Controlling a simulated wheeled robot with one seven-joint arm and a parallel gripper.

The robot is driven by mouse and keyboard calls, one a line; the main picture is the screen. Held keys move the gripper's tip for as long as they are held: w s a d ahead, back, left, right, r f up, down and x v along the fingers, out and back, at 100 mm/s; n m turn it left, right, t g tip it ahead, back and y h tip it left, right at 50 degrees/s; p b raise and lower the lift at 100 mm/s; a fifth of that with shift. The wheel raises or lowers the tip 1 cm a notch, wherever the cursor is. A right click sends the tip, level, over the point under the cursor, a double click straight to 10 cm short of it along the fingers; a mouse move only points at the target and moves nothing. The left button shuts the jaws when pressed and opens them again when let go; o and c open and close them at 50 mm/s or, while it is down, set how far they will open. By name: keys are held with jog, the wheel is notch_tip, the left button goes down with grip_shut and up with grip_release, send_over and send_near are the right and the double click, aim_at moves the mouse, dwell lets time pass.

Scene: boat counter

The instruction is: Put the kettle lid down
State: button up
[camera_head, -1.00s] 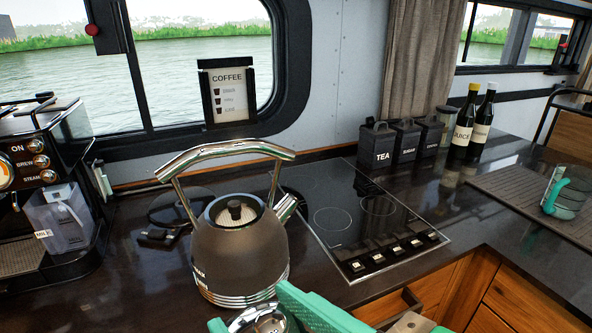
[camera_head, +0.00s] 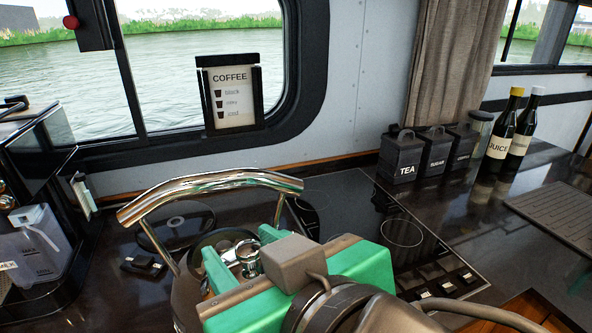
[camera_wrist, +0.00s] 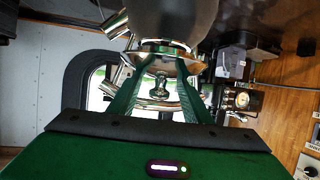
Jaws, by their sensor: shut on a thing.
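The dark kettle (camera_head: 186,300) stands on the counter at lower centre in the head view, its curved silver handle (camera_head: 210,190) arching over the top. My gripper (camera_head: 240,262) has green fingers and is shut on the shiny silver kettle lid (camera_head: 247,250), at its round knob. The lid is under the handle, at the kettle's top opening. I cannot tell whether it rests on the rim, as my gripper and arm hide much of the kettle. In the wrist view the fingers (camera_wrist: 160,100) flank the lid's knob (camera_wrist: 159,86), with the dark kettle body (camera_wrist: 172,18) beyond.
A black hob (camera_head: 350,205) lies right of the kettle. Tea and sugar canisters (camera_head: 401,157) and bottles (camera_head: 508,125) stand behind it. A coffee machine with a milk jug (camera_head: 35,250) is at left. A coffee sign (camera_head: 230,95) hangs at the window.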

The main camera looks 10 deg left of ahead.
aim_at(248, 247)
jog(key=w+a, duration=0.4)
jog(key=shift+w, duration=0.15)
jog(key=x, duration=0.4)
jog(key=shift+a+r, duration=0.15)
jog(key=shift+r, duration=0.15)
jog(key=shift+w+f, duration=0.1)
jog(key=shift+f, duration=0.2)
jog(key=shift+f, duration=0.6)
jog(key=o, duration=1.3)
jog(key=shift+c, duration=0.2)
jog(key=shift+r, duration=0.15)
jog(key=shift+d+r, duration=0.2)
jog(key=shift+r, duration=0.4)
jog(key=v, duration=1.1)
jog(key=shift+s+d, duration=0.25)
jog(key=shift+s, duration=0.05)
